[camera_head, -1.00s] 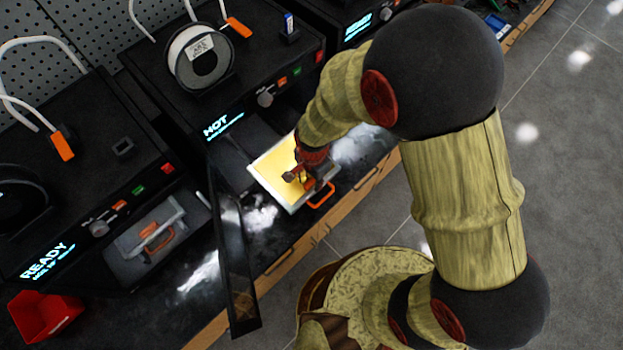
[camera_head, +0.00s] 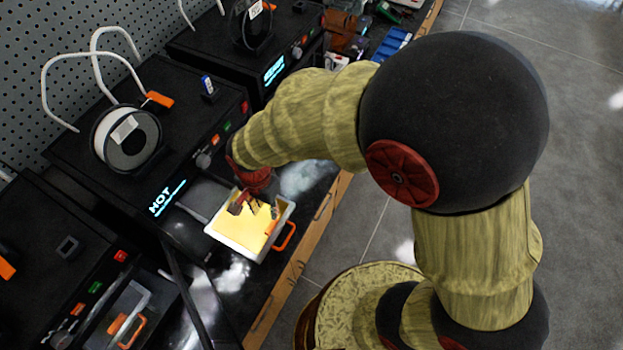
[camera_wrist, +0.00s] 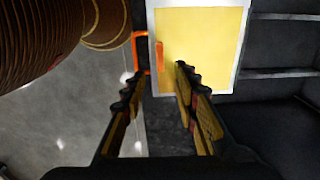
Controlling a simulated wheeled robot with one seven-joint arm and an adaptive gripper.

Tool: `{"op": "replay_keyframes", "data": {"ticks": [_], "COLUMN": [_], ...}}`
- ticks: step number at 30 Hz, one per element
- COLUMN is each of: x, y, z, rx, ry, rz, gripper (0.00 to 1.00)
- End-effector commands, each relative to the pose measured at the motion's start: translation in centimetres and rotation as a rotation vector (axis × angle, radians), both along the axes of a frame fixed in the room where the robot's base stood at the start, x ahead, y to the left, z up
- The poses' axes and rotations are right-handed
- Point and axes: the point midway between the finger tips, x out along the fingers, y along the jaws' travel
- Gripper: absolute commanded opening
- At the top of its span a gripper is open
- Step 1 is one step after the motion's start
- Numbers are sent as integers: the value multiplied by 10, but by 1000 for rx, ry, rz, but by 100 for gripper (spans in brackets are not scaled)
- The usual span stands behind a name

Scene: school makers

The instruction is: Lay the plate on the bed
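The yellow plate (camera_head: 232,236) lies flat within the pale rim of what looks like the pulled-out bed (camera_head: 285,207) of the printer marked HOT. The bed has an orange loop handle (camera_head: 286,235). In the wrist view the plate (camera_wrist: 205,60) fills the upper middle, with a short orange tab (camera_wrist: 160,57) near its left edge. My gripper (camera_head: 253,208) is over the plate's far right part; its fingers partly hide it. In the wrist view my gripper (camera_wrist: 158,74) has its fingers apart with nothing clamped between them. The height above the plate is hard to judge.
The HOT printer (camera_head: 160,200) stands behind the bed, with a white spool (camera_head: 125,138) on top. Its dark open door (camera_head: 190,300) stands to the left of the bed. Other printers stand on both sides. The wooden counter edge (camera_head: 290,275) and grey floor are at right.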

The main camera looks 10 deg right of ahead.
Motion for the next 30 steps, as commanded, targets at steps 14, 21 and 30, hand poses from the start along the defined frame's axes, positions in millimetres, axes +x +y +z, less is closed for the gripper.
{"op": "replay_keyframes", "data": {"ticks": [14,21,30], "x": [11,-34,-73], "y": [-110,-190,-225], "z": [150,228,255], "rx": [27,-79,-188], "ry": [-227,-394,-464], "rz": [290,532,680], "gripper": [30,30,30]}}
